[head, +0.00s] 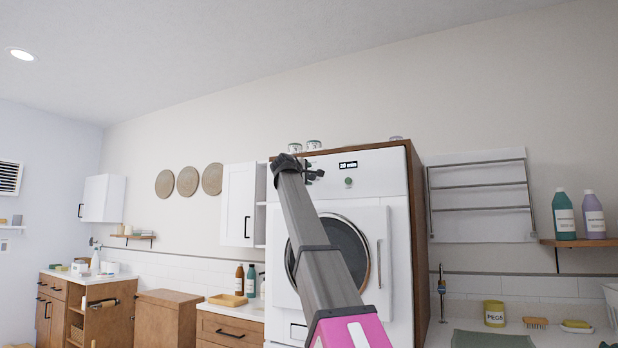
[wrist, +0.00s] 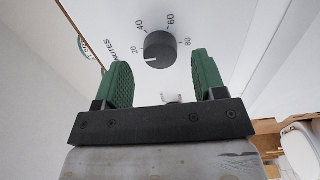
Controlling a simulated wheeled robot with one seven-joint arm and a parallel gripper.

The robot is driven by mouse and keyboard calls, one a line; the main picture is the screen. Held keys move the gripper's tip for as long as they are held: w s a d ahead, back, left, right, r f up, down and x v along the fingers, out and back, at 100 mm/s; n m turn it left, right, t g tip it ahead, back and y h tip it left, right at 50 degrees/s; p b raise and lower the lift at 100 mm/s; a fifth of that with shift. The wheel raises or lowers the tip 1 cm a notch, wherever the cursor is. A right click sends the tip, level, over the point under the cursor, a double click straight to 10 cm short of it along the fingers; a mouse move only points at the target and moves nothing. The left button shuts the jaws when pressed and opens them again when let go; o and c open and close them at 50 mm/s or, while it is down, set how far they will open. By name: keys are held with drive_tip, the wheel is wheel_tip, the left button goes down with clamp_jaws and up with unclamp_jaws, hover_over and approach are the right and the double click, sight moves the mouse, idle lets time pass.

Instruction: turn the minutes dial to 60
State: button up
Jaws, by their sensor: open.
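The minutes dial (wrist: 158,46) is a dark grey round knob on a white panel, with printed numbers 20, 40, 60 and 80 around it. A white mark on the dial sits at its lower left, near the 20 side. My gripper (wrist: 160,64) is open, its two green ridged fingers on either side below the dial; I cannot tell whether they touch it. In the head view my gripper (head: 299,169) is at the upper left of the white machine (head: 375,220) and hides the dial. The machine's display (head: 348,163) appears to read 20 min.
A small round greenish button (head: 348,182) sits below the display. The machine stands in a wooden surround (head: 413,240). Small jars (head: 314,145) stand on top, above my gripper. A white wall cabinet (head: 237,204) is close on the left; a towel rack (head: 480,195) hangs to the right.

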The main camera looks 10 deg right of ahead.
sight(311, 176)
drive_tip(key=shift+x, duration=1.15)
drive_tip(key=c, duration=0.9)
